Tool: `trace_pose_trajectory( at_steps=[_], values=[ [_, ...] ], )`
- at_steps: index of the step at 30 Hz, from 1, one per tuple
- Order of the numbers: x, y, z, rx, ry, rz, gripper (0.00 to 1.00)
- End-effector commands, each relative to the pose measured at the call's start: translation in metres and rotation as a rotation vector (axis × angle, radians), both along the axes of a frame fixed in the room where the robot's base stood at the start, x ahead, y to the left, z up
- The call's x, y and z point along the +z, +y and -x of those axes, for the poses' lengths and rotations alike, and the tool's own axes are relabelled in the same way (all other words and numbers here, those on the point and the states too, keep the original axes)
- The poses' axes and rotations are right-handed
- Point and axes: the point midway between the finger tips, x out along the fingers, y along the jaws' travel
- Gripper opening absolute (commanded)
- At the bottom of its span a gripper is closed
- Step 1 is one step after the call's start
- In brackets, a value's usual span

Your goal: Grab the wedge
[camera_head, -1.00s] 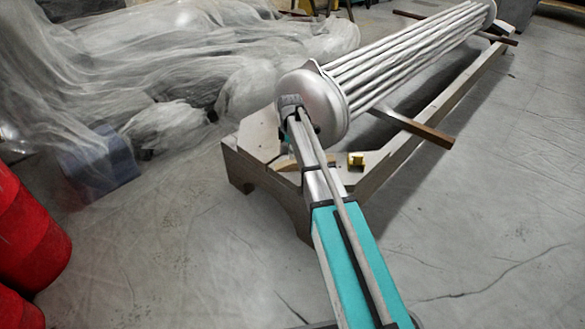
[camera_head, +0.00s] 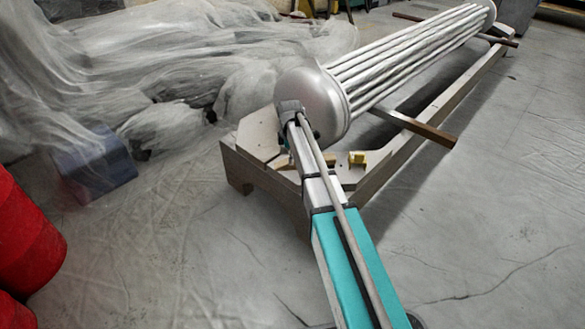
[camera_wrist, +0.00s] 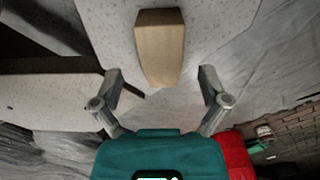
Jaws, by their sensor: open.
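The wedge (camera_wrist: 160,45) is a tan wooden block that tapers toward my gripper in the wrist view. It lies on a pale speckled surface (camera_wrist: 215,35), top centre. My gripper (camera_wrist: 160,80) is open, one finger on each side below the wedge. The wedge's narrow end points into the gap between the fingertips, and neither finger appears to touch it. In the head view my arm reaches to the near end of a long stand (camera_head: 262,140), and its own links hide the fingers.
A silver tube bundle with a domed end (camera_head: 312,100) rests on the stand, close to my arm. A small yellow piece (camera_head: 357,160) sits right of the arm. Red barrels (camera_head: 25,235) and plastic sheeting (camera_head: 180,60) are at left. Floor at right is open.

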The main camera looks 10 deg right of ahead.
Motion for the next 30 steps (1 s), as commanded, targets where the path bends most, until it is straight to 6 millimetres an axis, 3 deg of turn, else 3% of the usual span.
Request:
trace_pose_trajectory(
  at_steps=[7, 27, 30],
  values=[
    [-0.0163, 0.0002, 0.0001, 0.000, 0.000, 0.000, 0.94],
    [-0.0166, 0.0006, 0.0001, 0.001, 0.000, 0.000, 0.94],
    [-0.0166, 0.0006, 0.0000, 0.001, 0.000, 0.000, 0.76]
  ],
)
